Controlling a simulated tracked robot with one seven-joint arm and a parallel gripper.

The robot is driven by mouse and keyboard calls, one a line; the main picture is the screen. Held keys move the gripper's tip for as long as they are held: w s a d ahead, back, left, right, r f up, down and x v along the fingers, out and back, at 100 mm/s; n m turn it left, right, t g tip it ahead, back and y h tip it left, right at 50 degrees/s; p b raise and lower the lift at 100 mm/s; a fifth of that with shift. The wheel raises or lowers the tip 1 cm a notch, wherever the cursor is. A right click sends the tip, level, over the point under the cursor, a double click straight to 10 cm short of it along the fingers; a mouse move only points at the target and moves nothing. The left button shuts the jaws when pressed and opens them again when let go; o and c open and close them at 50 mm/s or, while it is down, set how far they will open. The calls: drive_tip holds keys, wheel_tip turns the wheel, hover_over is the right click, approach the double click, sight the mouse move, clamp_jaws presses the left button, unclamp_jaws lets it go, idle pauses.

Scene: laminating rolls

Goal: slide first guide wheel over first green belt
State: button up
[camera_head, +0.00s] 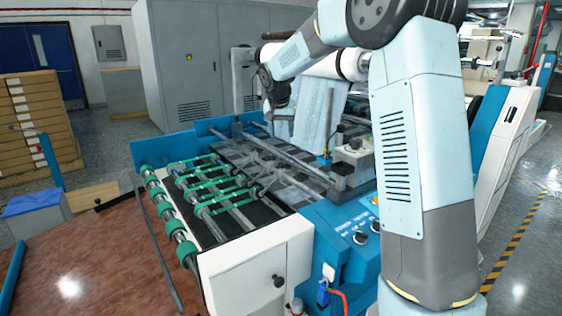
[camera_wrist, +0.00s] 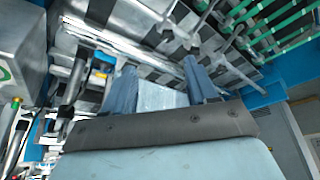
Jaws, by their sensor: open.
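Several green belts (camera_head: 212,184) run side by side over the feed table of the laminating machine. They also show at the top right of the wrist view (camera_wrist: 278,28). Guide wheels on thin arms (camera_head: 254,191) sit along a rod at the belts' inner ends; small wheel parts also show near the top of the wrist view (camera_wrist: 225,44). I cannot tell which wheel or belt is the first. My gripper (camera_head: 279,101) hangs above the machine, behind the belts. In the wrist view its two blue-grey fingers (camera_wrist: 159,73) are apart, with nothing held between them.
Metal rods (camera_head: 290,158) cross the machine bed. A grey block with a knob (camera_head: 352,160) stands right of the bed. A blue control panel (camera_head: 352,232) and white front cover (camera_head: 255,265) border the feed table. A large roll (camera_head: 335,63) is behind my arm.

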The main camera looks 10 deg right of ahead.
sight(281, 163)
drive_tip(key=x, duration=0.5)
drive_tip(key=w+x, duration=0.1)
drive_tip(key=x, duration=0.5)
drive_tip(key=w+a+x, duration=0.1)
drive_tip(key=x, duration=0.4)
drive_tip(key=shift+w+d, duration=0.1)
drive_tip(key=shift+r, duration=0.1)
drive_tip(key=shift+c, duration=0.3)
clamp_jaws()
